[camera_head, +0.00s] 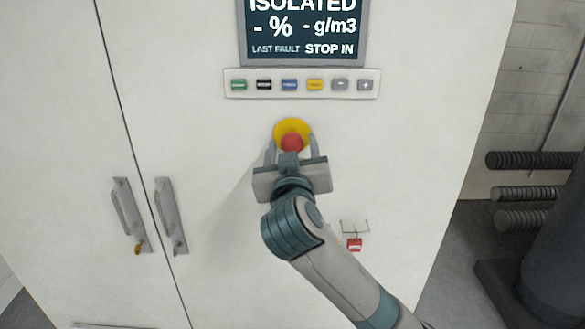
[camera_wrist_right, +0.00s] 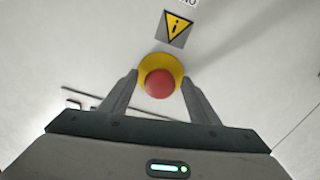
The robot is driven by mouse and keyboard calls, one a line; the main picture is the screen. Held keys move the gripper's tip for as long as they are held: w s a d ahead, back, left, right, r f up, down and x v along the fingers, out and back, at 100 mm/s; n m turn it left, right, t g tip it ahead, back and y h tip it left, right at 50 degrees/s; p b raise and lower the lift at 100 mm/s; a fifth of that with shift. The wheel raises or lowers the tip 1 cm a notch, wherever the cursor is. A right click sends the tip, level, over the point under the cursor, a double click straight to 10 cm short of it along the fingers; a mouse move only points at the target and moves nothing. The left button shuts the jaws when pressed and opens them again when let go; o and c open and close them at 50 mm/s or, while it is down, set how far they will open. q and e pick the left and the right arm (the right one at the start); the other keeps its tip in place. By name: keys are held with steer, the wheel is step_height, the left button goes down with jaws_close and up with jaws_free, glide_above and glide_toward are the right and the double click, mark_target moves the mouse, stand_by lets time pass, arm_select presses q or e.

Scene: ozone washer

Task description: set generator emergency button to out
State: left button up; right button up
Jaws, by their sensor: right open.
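The emergency button is a red mushroom head (camera_head: 292,142) on a yellow round plate (camera_head: 291,125), on the white cabinet front below the key strip. In the right wrist view the red head (camera_wrist_right: 160,84) and yellow plate (camera_wrist_right: 160,62) sit between and beyond my finger tips. My right gripper (camera_head: 291,146) is open, with one finger on each side of the red head. I cannot tell whether the fingers touch it. The display (camera_head: 304,30) reads "ISOLATED" and "LAST FAULT STOP IN". My left gripper is not in view.
A strip of several coloured keys (camera_head: 302,84) is above the button. A warning label (camera_wrist_right: 176,28) shows in the right wrist view. Two door handles (camera_head: 126,213) are at the left. A small red padlock-like item (camera_head: 354,244) hangs lower right. Ribbed dark pipes (camera_head: 530,160) stand right of the cabinet.

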steer(key=s+b, duration=0.5)
steer(key=s, duration=1.2)
steer(key=shift+b, duration=0.35)
steer(key=shift+s, duration=0.1)
